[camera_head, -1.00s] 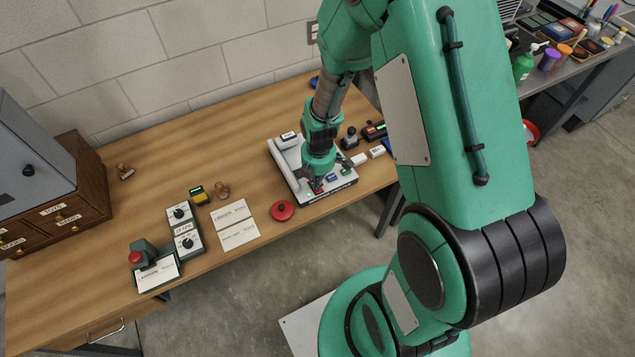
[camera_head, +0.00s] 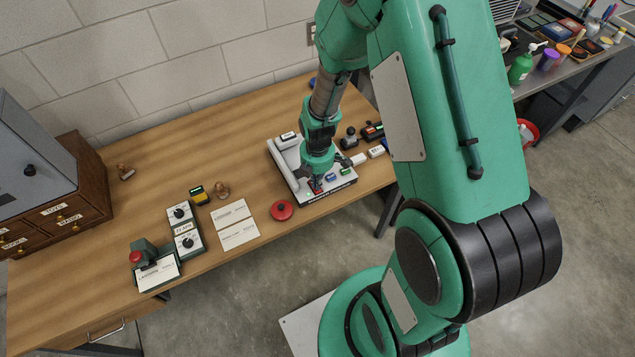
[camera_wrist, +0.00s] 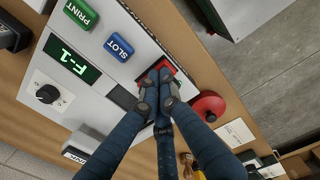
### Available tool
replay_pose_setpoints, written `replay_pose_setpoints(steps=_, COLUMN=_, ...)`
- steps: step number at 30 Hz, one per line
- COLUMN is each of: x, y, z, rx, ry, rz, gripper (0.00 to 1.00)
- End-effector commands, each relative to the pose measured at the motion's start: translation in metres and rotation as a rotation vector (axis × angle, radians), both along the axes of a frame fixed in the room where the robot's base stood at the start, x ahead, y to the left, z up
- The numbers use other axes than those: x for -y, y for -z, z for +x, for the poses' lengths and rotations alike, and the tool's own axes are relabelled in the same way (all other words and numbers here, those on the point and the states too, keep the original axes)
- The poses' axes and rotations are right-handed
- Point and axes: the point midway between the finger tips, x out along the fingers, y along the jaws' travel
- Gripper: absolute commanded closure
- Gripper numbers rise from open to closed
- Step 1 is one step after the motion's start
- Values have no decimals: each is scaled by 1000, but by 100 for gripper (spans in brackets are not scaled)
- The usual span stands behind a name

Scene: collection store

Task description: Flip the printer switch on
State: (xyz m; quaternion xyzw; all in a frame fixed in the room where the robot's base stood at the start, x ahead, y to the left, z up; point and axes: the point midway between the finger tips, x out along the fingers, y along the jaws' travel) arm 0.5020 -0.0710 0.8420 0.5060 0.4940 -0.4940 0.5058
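The printer is a pale panel on a dark base; its pale top (camera_head: 287,168) shows on the right part of the bench and its face (camera_wrist: 112,72) fills much of the wrist view. A red switch (camera_wrist: 169,64) in a dark frame sits near the panel's edge. My gripper (camera_wrist: 160,82) has its fingertips together at the switch, partly covering it; contact is hard to tell. In the head view my gripper (camera_head: 316,187) points down at the printer's front. A display (camera_wrist: 73,59) glows green with "F-1". The switch's tilt is not clear.
On the panel are a green PRINT button (camera_wrist: 80,13), a blue SLOT button (camera_wrist: 119,47) and a black knob (camera_wrist: 47,94). A red round object (camera_head: 282,210) stands left of the printer. Cards (camera_head: 238,235) and a dial box (camera_head: 187,242) lie farther left.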

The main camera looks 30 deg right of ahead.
Motion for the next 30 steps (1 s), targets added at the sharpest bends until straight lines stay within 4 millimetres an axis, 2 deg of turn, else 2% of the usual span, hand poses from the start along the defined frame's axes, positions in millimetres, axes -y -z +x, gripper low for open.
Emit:
replay_pose_setpoints(steps=1, x=-1, y=11, z=-3, rx=-7, ry=1, rz=2, gripper=100)
replay_pose_setpoints(steps=17, x=-2, y=7, z=3, rx=4, ry=0, rz=1, gripper=100)
replay_pose_setpoints(steps=23, x=-1, y=-7, z=2, rx=6, ry=0, rz=0, gripper=100)
replay_pose_setpoints(steps=30, x=0, y=-36, z=-3, rx=8, ry=1, rz=0, gripper=100)
